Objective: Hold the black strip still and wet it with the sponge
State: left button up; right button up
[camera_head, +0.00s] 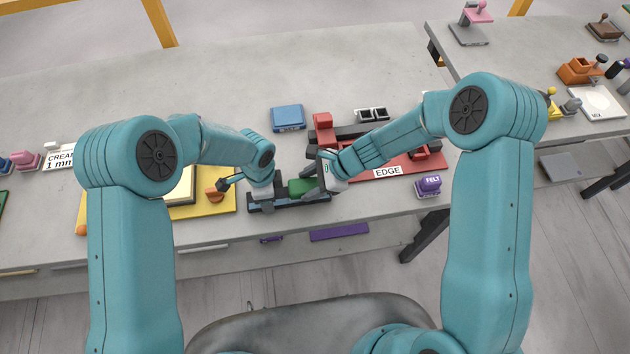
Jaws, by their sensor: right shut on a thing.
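A low dark holder (290,203) lies near the front edge of the slab, between my two arms. A green block (302,187), which looks like the sponge, is over the right part of this holder. My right gripper (318,180) is at the block's right side and is shut on it. My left gripper (263,195) is low over the left part of the holder, and its fingers are too small and dark to tell open from shut. I cannot make out the black strip apart from the dark holder and fingers.
A red fixture with an EDGE label (388,171) stands right of my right gripper. A purple FELT block (428,186) is near the front edge. A blue block (288,118) lies behind. A yellow board (215,204) is at the left. The slab's back is clear.

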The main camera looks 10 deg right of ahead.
jog(key=shift+s+a+f, duration=0.15)
jog(key=shift+a, duration=0.85)
jog(key=shift+d, duration=2.65)
jog(key=shift+a, duration=2.7)
jog(key=shift+d, duration=0.1)
jog(key=shift+r, duration=4.85)
grip_shut()
jog(key=o, duration=0.7)
grip_release()
jog(key=shift+f, duration=0.2)
jog(key=c, duration=0.7)
jog(key=shift+c, duration=0.2)
